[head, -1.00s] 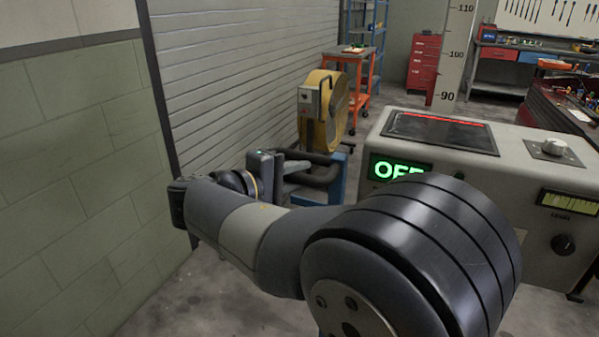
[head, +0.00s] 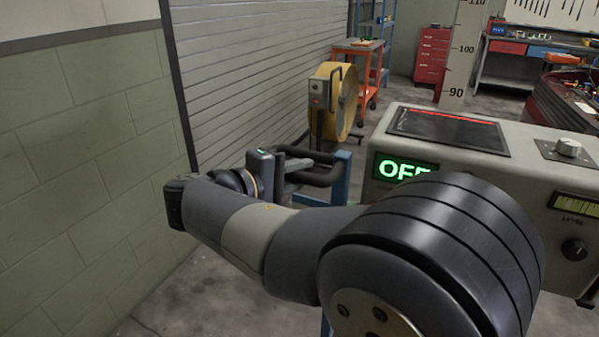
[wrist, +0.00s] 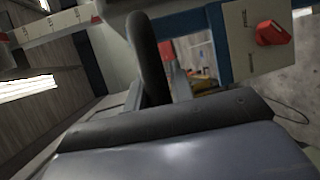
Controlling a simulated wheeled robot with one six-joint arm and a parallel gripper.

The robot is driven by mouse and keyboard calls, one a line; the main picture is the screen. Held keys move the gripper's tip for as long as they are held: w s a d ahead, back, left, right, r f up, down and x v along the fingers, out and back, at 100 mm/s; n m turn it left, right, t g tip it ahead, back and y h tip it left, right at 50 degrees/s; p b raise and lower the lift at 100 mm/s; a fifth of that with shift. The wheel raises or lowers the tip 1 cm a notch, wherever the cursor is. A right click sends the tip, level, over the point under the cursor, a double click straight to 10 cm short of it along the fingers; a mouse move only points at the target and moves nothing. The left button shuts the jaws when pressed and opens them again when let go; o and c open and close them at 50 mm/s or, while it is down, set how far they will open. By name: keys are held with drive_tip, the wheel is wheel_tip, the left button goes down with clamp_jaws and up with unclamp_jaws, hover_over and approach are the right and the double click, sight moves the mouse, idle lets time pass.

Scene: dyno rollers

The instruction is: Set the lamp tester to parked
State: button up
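A blue frame (head: 343,178) with a black tubular handle (head: 323,178) stands left of the console in the head view; it appears to be the lamp tester. Most of it is hidden behind my arm and the console. My gripper (head: 290,164) is at the handle. In the wrist view the black handle (wrist: 148,55) runs between my two grey fingers (wrist: 160,92), which appear closed around it. A blue beam (wrist: 190,20) and a cream plate (wrist: 257,45) with a red knob (wrist: 271,33) show beyond.
A beige console (head: 490,180) with a green OFF display (head: 403,168) stands close on the right. A block wall (head: 80,140) and shutter (head: 255,70) flank the left. A yellow fan (head: 335,100) and orange cart (head: 362,65) stand behind. Bare floor (head: 200,300) shows at lower left.

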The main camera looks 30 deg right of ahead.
drive_tip(key=shift+o, duration=0.8)
drive_tip(key=shift+s+a, duration=0.15)
drive_tip(key=shift+a, duration=0.05)
drive_tip(key=shift+o, duration=1.3)
drive_tip(key=p+v, duration=0.1)
drive_tip(key=v, duration=0.9)
drive_tip(key=shift+a, duration=0.4)
drive_tip(key=shift+s, duration=0.1)
drive_tip(key=b+x, duration=0.1)
drive_tip(key=x, duration=0.9)
drive_tip(key=shift+d, duration=0.35)
drive_tip(key=shift+w+d, duration=0.4)
